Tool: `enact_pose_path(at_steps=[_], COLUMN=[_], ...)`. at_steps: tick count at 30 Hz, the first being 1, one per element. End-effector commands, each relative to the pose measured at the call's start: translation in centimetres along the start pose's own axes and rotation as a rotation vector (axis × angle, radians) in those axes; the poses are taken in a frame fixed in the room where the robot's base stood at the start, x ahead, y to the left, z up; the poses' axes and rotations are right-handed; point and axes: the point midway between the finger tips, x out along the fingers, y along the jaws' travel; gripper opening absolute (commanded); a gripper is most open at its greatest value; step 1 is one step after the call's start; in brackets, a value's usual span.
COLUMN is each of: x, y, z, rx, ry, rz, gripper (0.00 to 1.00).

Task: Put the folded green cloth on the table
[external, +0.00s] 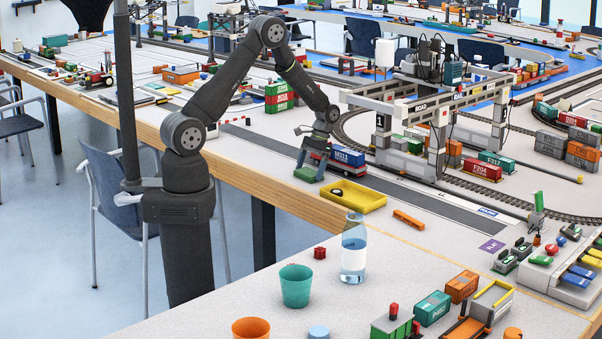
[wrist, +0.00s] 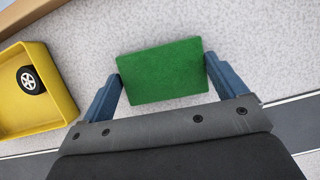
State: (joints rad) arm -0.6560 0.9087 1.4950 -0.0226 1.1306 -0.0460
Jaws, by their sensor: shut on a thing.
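The folded green cloth (wrist: 162,72) is a flat rectangle between the two blue fingers of my gripper (wrist: 163,67) in the wrist view. The fingers touch its left and right sides, so my gripper is shut on it. In the external view the cloth (external: 304,176) shows as a small green piece at the tips of my gripper (external: 309,168), near the wood-edged front of the table (external: 262,163). It is low over the pale tabletop; I cannot tell whether it touches the surface.
A yellow tray (external: 352,196) with a small wheel (wrist: 29,80) in it lies close beside the cloth. A blue-and-red truck (external: 345,156) and a gantry crane (external: 425,105) stand behind. A bottle (external: 353,250) and a teal cup (external: 295,286) stand nearer the camera.

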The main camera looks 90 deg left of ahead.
Motion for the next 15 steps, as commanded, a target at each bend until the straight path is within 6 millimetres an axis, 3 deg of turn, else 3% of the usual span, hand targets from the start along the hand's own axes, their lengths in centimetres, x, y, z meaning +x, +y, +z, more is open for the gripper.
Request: enact_pose_path(at_steps=[2,10,15], x=[0.0,-0.2,-2.3], y=[0.0,0.0,0.0], z=[0.0,0.1,0.0], rx=[0.000,0.000,0.000], ry=[0.000,0.000,0.003], rz=[0.000,0.000,0.001], gripper=[1.00,1.00,1.00])
